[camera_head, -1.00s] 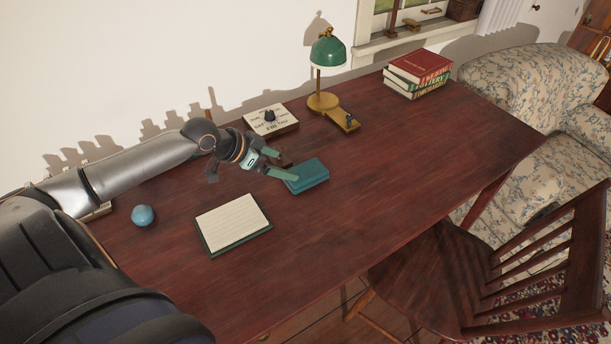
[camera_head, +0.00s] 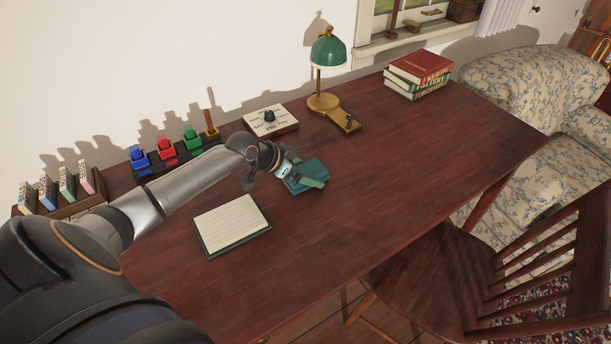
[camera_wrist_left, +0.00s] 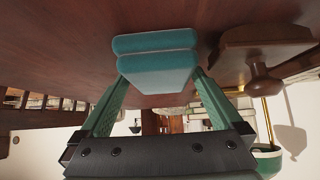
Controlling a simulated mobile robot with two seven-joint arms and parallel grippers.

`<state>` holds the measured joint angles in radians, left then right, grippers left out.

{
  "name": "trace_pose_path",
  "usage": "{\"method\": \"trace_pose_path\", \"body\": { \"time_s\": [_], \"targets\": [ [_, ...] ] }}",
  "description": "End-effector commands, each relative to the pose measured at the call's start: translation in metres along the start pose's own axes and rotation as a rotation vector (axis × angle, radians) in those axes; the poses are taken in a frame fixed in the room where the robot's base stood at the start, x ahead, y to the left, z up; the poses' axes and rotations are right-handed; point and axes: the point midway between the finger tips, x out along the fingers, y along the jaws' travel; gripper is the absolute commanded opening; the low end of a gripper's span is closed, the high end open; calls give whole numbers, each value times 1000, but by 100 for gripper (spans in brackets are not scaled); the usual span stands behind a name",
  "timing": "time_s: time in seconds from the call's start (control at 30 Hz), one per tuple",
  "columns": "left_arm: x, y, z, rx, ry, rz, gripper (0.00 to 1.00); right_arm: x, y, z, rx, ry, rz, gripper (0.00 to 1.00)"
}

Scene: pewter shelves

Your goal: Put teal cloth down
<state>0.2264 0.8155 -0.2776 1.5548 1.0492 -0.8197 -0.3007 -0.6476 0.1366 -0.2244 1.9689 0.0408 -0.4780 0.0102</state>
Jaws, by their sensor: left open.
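The teal cloth (camera_head: 318,167), folded into a thick pad, lies on the dark red-brown desk (camera_head: 375,170). It also shows in the wrist view (camera_wrist_left: 155,60), with its folded layers facing my gripper. My left gripper (camera_head: 305,182) is at the cloth and covers part of it in the head view. In the wrist view its two green fingers (camera_wrist_left: 160,88) are spread, with their tips by the near corners of the cloth. I cannot tell whether they touch it. My right gripper is in neither view.
A notepad (camera_head: 232,226) lies left of the cloth. Stacked books (camera_head: 418,75) are at the far right. Colored stampers (camera_head: 167,148) line the wall side. The desk right of the cloth is clear.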

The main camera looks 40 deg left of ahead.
Motion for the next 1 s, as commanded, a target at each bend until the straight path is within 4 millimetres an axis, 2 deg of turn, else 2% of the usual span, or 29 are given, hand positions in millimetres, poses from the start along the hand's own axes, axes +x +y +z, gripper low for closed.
{"method": "trace_pose_path", "body": {
  "time_s": [0.17, 0.87, 1.0],
  "targets": [
    [0, 0, 0, 0, 0, 0, 100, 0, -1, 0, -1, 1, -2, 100],
    [0, 0, 0, 0, 0, 0, 22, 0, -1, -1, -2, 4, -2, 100],
    [0, 0, 0, 0, 1, 0, 21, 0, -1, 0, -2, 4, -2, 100]
  ]
}}
